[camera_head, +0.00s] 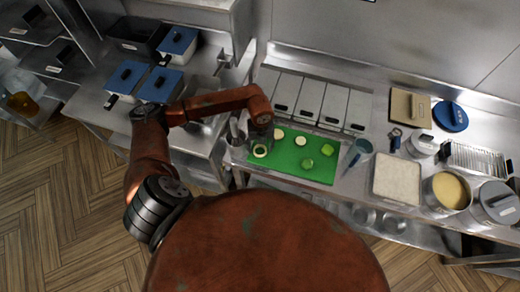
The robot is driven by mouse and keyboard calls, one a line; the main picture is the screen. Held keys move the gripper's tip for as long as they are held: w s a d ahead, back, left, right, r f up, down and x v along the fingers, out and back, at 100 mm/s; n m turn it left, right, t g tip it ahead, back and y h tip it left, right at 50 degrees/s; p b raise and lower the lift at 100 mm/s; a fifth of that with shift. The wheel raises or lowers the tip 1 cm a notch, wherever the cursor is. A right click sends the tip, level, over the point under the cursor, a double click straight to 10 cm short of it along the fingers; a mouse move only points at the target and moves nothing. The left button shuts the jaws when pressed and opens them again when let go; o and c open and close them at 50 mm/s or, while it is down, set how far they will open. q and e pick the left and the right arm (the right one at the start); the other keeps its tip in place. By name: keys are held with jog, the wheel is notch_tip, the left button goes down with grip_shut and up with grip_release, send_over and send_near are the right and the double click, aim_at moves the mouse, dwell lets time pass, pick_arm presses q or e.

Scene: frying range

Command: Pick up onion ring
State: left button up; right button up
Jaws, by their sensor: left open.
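A pale onion ring (260,151) lies on the left part of the green cutting board (292,172). Pale round slices (300,141) and green vegetable pieces (327,149) lie further right on the board. My left arm reaches in from the left, and its gripper (261,138) hangs over the board's left end, just behind the onion ring in the picture. The gripper is open. Its fingers are small and dark here, and I cannot tell their exact height above the ring. My right gripper is not in view.
Several lidded steel containers (308,100) stand behind the board. A pale tray (396,180) and a pot of yellow liquid (447,191) are further right. Blue-lidded boxes (160,84) stand on the left counter.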

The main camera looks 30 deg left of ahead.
pick_arm(q)
jog(key=shift+a+f, duration=0.1)
jog(key=shift+f, duration=0.8)
jog(key=shift+c, duration=0.3)
jog(key=c, duration=0.6)
jog(key=shift+r, duration=0.1)
